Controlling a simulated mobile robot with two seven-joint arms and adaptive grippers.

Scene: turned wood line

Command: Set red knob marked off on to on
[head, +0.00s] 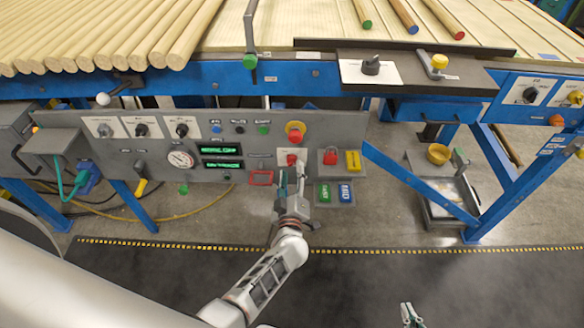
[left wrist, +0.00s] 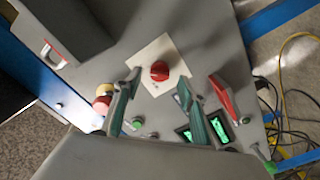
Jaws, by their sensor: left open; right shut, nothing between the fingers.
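The red knob (head: 291,160) sits on a pale square plate on the grey control panel (head: 130,158). In the left wrist view the red knob (left wrist: 160,71) shows between the tips of my left gripper (left wrist: 157,88), and a gap is seen on both sides. The left gripper is open and empty, and in the head view (head: 287,184) it is in front of the panel just below the knob. I cannot make out the plate's marks or which way the knob points. My right gripper (head: 411,316) is shut and empty, low at the bottom edge, away from the panel.
A red-and-yellow mushroom button (head: 295,132) stands out just above the knob. A red frame (head: 261,177) is to its left, and a grey block with a red lock (head: 330,157) to its right. Green displays (head: 221,150) are further left. A blue beam (head: 200,75) runs above.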

